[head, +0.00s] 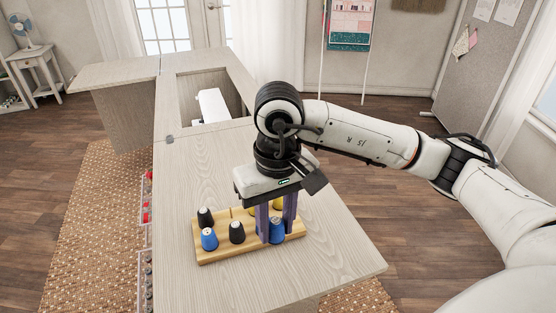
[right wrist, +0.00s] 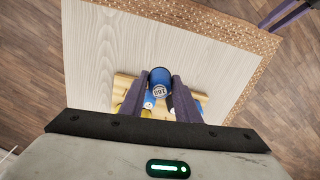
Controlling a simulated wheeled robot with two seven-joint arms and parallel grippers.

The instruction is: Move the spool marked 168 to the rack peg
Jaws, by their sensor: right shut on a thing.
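The spool marked 168 (right wrist: 160,82) is blue, with a white label facing the right wrist camera. In the head view this blue spool (head: 277,232) is between the fingers of my right gripper (head: 276,222), which is shut on it. It is over the right part of the wooden rack (head: 222,254). I cannot tell whether it touches the rack. The fingers partly hide the spools behind. Rack pegs are not clearly visible. Two dark purple bars (right wrist: 285,12) at the top right of the right wrist view look like my left gripper's fingers; their opening is unclear.
A black spool (head: 205,217), a blue spool (head: 209,239), another black spool (head: 236,232) and a yellow spool (head: 251,208) stand on the rack. The wooden tabletop (head: 200,165) is clear behind it. A white machine (head: 211,106) sits in the cabinet recess farther back.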

